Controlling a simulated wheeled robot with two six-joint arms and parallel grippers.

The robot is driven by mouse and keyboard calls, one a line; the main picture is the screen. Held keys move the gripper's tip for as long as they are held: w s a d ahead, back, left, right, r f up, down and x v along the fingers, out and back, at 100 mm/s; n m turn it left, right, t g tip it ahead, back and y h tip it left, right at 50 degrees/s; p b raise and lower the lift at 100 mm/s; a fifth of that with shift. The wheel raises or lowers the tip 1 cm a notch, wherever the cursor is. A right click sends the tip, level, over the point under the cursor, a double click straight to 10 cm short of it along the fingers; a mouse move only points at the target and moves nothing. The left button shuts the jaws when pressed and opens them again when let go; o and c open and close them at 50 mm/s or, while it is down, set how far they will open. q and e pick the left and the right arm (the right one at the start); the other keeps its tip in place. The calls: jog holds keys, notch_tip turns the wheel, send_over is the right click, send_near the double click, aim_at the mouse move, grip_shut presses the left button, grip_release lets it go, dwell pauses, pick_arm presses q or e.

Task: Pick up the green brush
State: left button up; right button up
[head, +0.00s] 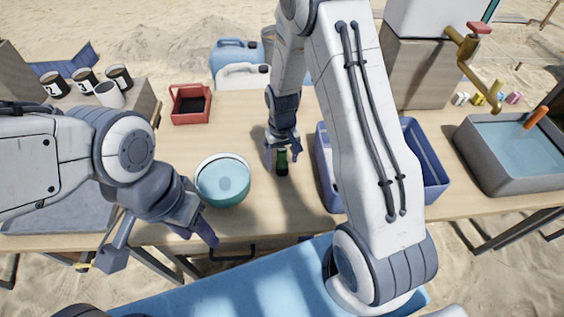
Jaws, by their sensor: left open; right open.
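A small dark green object, which looks like the green brush (282,168), stands on the wooden table right of the teal bowl. My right gripper (282,160) comes down from above with its open fingers on either side of the brush's upper part. I cannot tell whether the fingers touch it, and its top is hidden by the gripper. My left gripper (160,250) is open and empty at the table's front edge, left of the bowl.
The teal bowl (222,183) sits between my grippers. A blue crate (430,165) stands to the right, partly behind my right arm. A red basket (190,104) and blue and white jerrycans (237,56) are behind. A grey water basin (515,150) is far right.

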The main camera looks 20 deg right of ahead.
grip_shut()
